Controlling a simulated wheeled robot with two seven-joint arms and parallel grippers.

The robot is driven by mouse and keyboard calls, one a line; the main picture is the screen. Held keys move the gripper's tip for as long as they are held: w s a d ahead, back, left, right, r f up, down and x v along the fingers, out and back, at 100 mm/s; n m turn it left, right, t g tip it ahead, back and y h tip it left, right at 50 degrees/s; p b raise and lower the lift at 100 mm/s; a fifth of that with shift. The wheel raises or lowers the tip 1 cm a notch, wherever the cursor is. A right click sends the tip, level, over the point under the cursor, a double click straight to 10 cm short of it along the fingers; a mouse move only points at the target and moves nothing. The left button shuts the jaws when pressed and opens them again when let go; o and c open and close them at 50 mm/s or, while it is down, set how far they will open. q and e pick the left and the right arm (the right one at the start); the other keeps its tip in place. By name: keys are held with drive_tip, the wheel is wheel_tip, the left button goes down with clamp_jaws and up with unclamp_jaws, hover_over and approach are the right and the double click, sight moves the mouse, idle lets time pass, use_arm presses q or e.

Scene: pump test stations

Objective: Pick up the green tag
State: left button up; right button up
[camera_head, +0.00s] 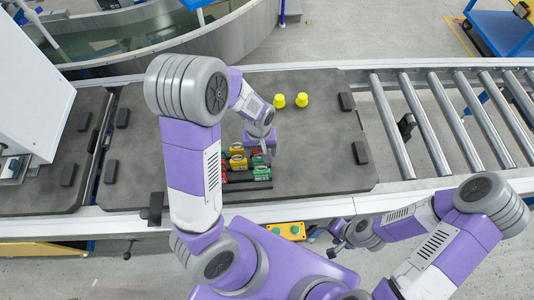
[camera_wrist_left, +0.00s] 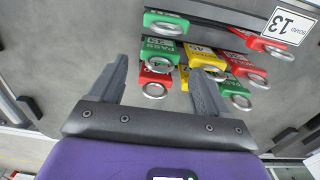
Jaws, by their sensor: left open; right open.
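Several green, yellow and red tags with metal rings sit close together on a dark rack. In the left wrist view, one green tag (camera_wrist_left: 166,25) is at the top, a green tag marked PASS (camera_wrist_left: 158,50) lies below it, and another green tag (camera_wrist_left: 233,86) is at the lower right. In the head view a green tag (camera_head: 262,172) shows at the rack's right end. My left gripper (camera_wrist_left: 159,70) is open, its fingers spread below and beside the PASS tag, with nothing held. My right gripper (camera_head: 335,246) is open and empty in front of the conveyor edge.
Red tags (camera_wrist_left: 155,79) and yellow tags (camera_wrist_left: 205,58) crowd the green ones. A white card numbered 13 (camera_wrist_left: 289,26) stands at the rack's side. Rollers (camera_head: 425,125) lie to the right.

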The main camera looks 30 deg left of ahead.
sight(260, 159)
use_arm(q)
drive_tip(key=shift+w+a+f, duration=0.15)
drive_tip(key=shift+w+a, duration=0.05)
wheel_tip(260, 159, down, 2)
drive_tip(key=shift+s+f+b, duration=0.1)
drive_tip(key=shift+b, duration=0.45)
drive_tip(key=f, duration=0.1)
drive_tip(key=f+b, duration=0.1)
drive_tip(key=f, duration=0.1)
drive_tip(key=f+b, duration=0.1)
drive_tip(key=shift+w+f, duration=0.3)
drive_tip(key=shift+f, duration=0.05)
drive_tip(key=shift+r, duration=0.1)
drive_tip(key=shift+c, duration=0.2)
drive_tip(key=c, duration=0.8)
drive_tip(key=shift+o, duration=0.2)
drive_tip(key=shift+r, duration=0.1)
